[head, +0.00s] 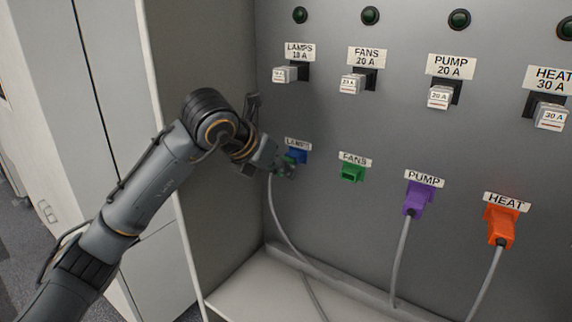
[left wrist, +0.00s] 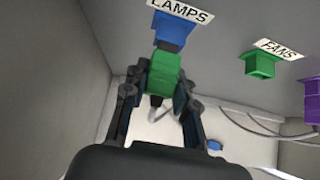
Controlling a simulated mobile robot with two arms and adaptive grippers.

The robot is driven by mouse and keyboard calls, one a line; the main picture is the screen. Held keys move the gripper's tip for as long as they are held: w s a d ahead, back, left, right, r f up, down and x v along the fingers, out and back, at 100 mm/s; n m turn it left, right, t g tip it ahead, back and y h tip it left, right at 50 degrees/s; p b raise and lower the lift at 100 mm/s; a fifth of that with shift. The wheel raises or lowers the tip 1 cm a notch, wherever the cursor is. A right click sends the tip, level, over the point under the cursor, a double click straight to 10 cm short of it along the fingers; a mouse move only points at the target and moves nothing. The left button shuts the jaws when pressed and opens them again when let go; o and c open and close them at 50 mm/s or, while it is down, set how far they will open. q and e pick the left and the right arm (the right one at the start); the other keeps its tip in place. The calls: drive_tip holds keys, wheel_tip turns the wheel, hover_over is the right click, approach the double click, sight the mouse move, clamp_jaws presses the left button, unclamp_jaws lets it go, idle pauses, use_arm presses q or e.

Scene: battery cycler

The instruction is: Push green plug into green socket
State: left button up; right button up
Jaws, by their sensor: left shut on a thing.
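My left gripper (head: 284,168) is shut on the green plug (left wrist: 163,75), which has a grey cable hanging from it. In the left wrist view the plug sits between the two fingers (left wrist: 160,95), right in front of the blue socket (left wrist: 174,32) under the LAMPS label. I cannot tell whether plug and blue socket touch. The green socket (head: 352,173), under the FANS label, is empty and lies to the right of the gripper; it also shows in the left wrist view (left wrist: 260,66). My right gripper is not in view.
A purple plug (head: 416,198) sits at PUMP and an orange plug (head: 498,226) at HEAT, cables hanging down. A small blue object (left wrist: 214,145) lies on the cabinet floor. Grey fuse blocks (head: 440,96) line the panel above. The cabinet's side wall (head: 205,70) stands close left.

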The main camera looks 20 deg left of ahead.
use_arm(q)
drive_tip(key=shift+s+a+b, duration=0.25)
drive_tip(key=shift+s+b, duration=0.05)
drive_tip(key=shift+s, duration=0.4)
drive_tip(key=shift+s+a+b, duration=0.25)
drive_tip(key=shift+s+a, duration=0.05)
drive_tip(key=shift+s, duration=0.45)
drive_tip(key=shift+s+a+b, duration=0.25)
drive_tip(key=shift+s+b, duration=0.05)
drive_tip(key=shift+s, duration=0.4)
drive_tip(key=s+d+p, duration=0.8)
drive_tip(key=d+p, duration=0.1)
drive_tip(key=d, duration=0.2)
drive_tip(key=w+d+p, duration=0.1)
drive_tip(key=w+d, duration=0.1)
drive_tip(key=w, duration=0.4)
drive_tip(key=shift+b, duration=0.4)
idle(0.7)
drive_tip(key=shift+b, duration=0.55)
